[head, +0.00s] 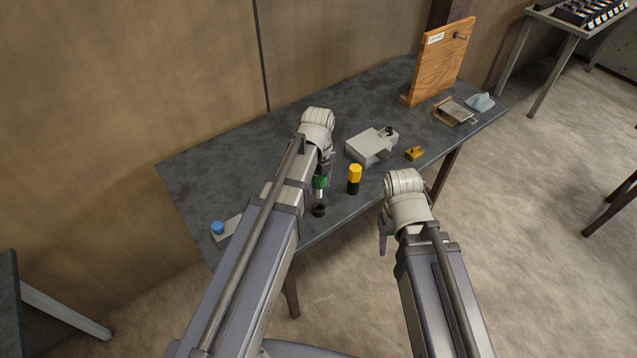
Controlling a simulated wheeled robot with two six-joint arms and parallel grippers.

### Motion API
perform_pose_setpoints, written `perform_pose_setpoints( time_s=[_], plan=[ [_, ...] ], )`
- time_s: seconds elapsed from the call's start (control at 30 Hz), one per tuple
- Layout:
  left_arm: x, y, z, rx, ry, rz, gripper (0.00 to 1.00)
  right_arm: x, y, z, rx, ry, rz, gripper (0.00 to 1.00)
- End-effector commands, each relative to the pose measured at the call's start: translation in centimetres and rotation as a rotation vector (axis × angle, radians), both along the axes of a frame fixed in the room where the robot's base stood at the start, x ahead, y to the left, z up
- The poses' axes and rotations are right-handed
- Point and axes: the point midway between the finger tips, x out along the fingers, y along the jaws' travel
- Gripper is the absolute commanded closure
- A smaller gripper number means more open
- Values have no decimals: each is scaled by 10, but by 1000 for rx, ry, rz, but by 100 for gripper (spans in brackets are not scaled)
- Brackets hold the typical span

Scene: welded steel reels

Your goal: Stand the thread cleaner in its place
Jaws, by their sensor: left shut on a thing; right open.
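My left gripper (322,174) is over the front part of the table, mostly hidden behind its own wrist, and shut on a small tool with a green top and a pale metal lower part (320,187), probably the thread cleaner. The tool is roughly upright. A short black ring or cup (318,210) is just below it in the picture; I cannot tell whether they touch. A yellow-topped black cylinder (354,179) stands upright to the right. My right gripper (384,240) is open and empty, off the table's front edge, with its fingers partly hidden.
On the dark table (240,165) are a grey box (368,147), a small yellow block (414,153), a wooden tray (451,112), a crumpled light-blue cloth (480,102) and a wooden board with a hook (442,62). A blue-knobbed grey block (218,228) is at left. The back left is clear.

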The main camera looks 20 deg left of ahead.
Motion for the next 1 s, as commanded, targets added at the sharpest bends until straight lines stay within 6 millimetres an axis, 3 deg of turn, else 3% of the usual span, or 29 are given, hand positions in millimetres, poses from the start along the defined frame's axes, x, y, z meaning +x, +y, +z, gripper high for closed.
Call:
perform_pose_setpoints(
  time_s=[0.43, 1.0],
  plan=[
    [0, 0, -42, 0, 0, 0, 100, 0, 0, -42, 0, 0, 0, 50],
    [0, 0, -45, 0, 0, 0, 100, 0, 0, -45, 0, 0, 0, 50]
  ],
)
